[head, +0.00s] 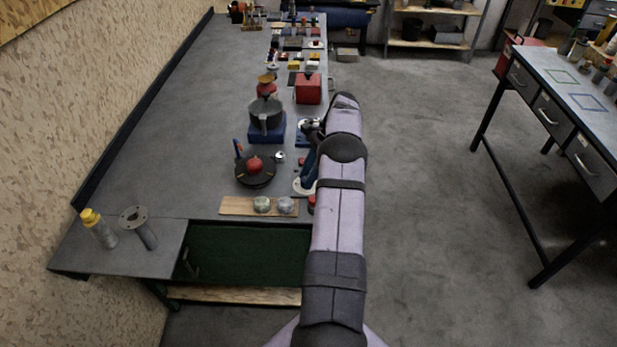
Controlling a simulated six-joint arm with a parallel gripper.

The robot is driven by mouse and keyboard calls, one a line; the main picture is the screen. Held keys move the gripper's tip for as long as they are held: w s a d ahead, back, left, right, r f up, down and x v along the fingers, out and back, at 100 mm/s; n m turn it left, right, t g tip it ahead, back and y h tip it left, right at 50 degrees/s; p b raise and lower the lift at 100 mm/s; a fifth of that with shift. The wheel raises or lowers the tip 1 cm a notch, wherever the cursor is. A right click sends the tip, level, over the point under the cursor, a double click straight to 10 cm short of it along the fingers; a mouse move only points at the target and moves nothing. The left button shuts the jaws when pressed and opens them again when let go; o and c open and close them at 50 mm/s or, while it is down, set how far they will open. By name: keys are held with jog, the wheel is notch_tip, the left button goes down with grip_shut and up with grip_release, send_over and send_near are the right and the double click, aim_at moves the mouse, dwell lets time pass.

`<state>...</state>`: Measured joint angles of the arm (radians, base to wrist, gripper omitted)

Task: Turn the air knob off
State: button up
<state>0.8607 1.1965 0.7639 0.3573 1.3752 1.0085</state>
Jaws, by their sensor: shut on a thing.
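My arm reaches up the middle of the picture along the bench's right edge. My gripper (312,128) is small and dark, partly hidden by the arm, at a blue fixture with a white round part near that edge. It appears shut on the air knob, but the fingertips and knob are too small and covered to make out, so the knob's angle cannot be read.
On the bench (165,125), a dark pot (266,113) on a blue base, a red box (308,88) and a black pan (255,178) stand left of the arm. A wooden board (236,207) lies nearer. The floor (440,180) to the right is clear, before another table (561,68).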

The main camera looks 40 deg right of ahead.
jog(key=shift+w+n, duration=0.1)
jog(key=shift+n, duration=0.5)
jog(key=shift+n+g, duration=0.3)
jog(key=o, duration=1.1)
jog(key=shift+c, duration=0.2)
jog(key=shift+r, duration=0.1)
jog(key=shift+r+b, duration=0.45)
jog(key=shift+r, duration=0.1)
notch_tip(320, 180, up, 9)
jog(key=shift+p, duration=0.45)
jog(key=shift+f, duration=0.1)
